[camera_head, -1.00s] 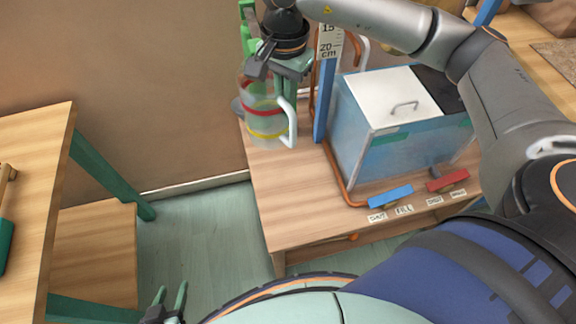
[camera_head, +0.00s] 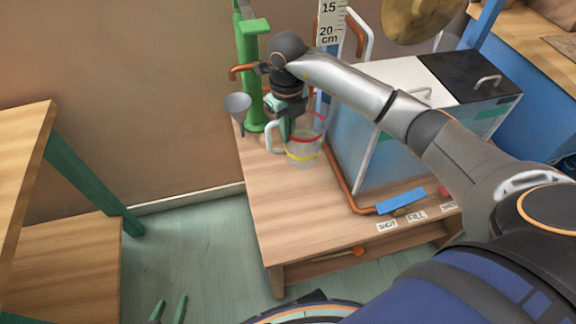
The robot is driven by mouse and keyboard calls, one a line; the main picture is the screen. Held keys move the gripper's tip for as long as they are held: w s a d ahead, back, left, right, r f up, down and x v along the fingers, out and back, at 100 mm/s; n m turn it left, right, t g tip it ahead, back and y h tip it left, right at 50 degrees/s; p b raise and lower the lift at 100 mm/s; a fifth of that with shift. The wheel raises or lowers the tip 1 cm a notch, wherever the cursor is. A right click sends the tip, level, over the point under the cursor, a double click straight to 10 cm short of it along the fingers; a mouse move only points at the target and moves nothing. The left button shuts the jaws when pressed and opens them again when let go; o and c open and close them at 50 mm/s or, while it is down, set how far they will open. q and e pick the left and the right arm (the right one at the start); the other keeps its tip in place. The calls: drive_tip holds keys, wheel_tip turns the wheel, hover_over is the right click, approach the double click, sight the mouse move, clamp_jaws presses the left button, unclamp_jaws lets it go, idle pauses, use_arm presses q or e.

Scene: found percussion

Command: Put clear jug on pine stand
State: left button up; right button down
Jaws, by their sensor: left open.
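The clear jug (camera_head: 308,150), with red and yellow bands and a white handle on its left, is upright at the wooden bench (camera_head: 290,205); contact below is unclear. My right gripper (camera_head: 285,128) reaches down at the jug's handle side, its pale green fingers against it; the fingertips are partly hidden. A pine-coloured top with green legs (camera_head: 22,150) stands at the left, with a lower wooden shelf (camera_head: 70,262). I cannot tell which wooden piece is the pine stand. My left gripper (camera_head: 169,310) is open and empty over the floor at the bottom edge.
A green post (camera_head: 250,75) with a copper spout and a grey funnel (camera_head: 238,104) stand behind the jug. A blue tank (camera_head: 365,160) with a white lid and a scale (camera_head: 328,30) are to its right. A blue lever (camera_head: 400,200) is at the front. The bench's front left is clear.

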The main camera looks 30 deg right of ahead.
sight(288, 153)
wheel_tip(288, 153, down, 4)
drive_tip(key=shift+r, duration=0.1)
wheel_tip(288, 153, down, 4)
drive_tip(key=shift+r+b, duration=0.1)
drive_tip(key=shift+b, duration=0.45)
drive_tip(key=c, duration=1.1)
unclamp_jaws()
drive_tip(key=shift+f, duration=0.2)
drive_tip(key=shift+r, duration=0.1)
